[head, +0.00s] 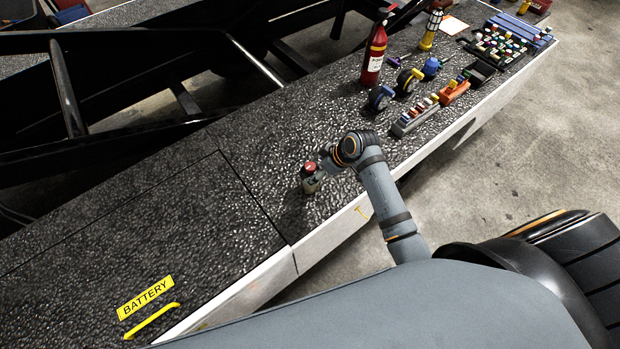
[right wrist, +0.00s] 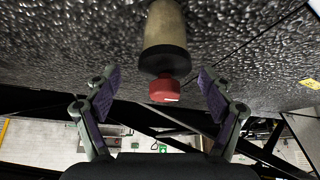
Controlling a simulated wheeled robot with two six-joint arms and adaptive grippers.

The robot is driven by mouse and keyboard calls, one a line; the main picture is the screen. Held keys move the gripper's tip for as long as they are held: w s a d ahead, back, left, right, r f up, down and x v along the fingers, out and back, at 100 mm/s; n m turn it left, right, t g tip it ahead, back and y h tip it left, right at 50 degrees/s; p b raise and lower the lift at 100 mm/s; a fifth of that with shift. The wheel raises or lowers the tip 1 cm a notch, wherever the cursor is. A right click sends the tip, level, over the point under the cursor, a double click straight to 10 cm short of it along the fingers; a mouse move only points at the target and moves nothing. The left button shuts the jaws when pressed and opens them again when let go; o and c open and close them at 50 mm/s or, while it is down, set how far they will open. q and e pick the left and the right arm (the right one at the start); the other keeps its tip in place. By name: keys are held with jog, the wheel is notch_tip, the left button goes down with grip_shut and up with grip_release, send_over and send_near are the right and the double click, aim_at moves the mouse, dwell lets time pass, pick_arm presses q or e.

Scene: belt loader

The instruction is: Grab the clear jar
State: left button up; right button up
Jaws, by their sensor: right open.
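The jar (head: 312,184) stands upright on the dark textured loader top, near its front edge, with a red cap on top. In the right wrist view the jar (right wrist: 165,25) has a tan body, a black collar and a red cap, and appears upside down. I cannot tell how clear its body is. My right gripper (head: 322,163) is beside the jar's upper part in the head view. In the right wrist view its two fingers (right wrist: 159,76) are spread wide, with the jar's collar and cap showing between them and gaps on both sides. My left gripper is not in view.
A red fire extinguisher (head: 374,55), blue-and-black wheeled items (head: 381,97), a small tray of colourful parts (head: 415,117) and an orange item (head: 454,92) stand farther right. A yellow handle (head: 152,321) lies front left. The surface left of the jar is clear.

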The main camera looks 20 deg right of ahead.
aim_at(314, 173)
jog(key=shift+a+f, duration=0.1)
jog(key=shift+f, duration=0.05)
jog(key=x, duration=0.1)
jog(key=p+x, duration=0.1)
jog(key=x, duration=0.2)
jog(key=shift+s+a+p, duration=0.1)
jog(key=shift+s+p, duration=0.2)
jog(key=shift+p, duration=0.05)
jog(key=shift+w+a+f, duration=0.15)
jog(key=shift+w+f, duration=0.05)
jog(key=shift+f, duration=0.25)
jog(key=shift+r, duration=0.1)
jog(key=c, duration=1.5)
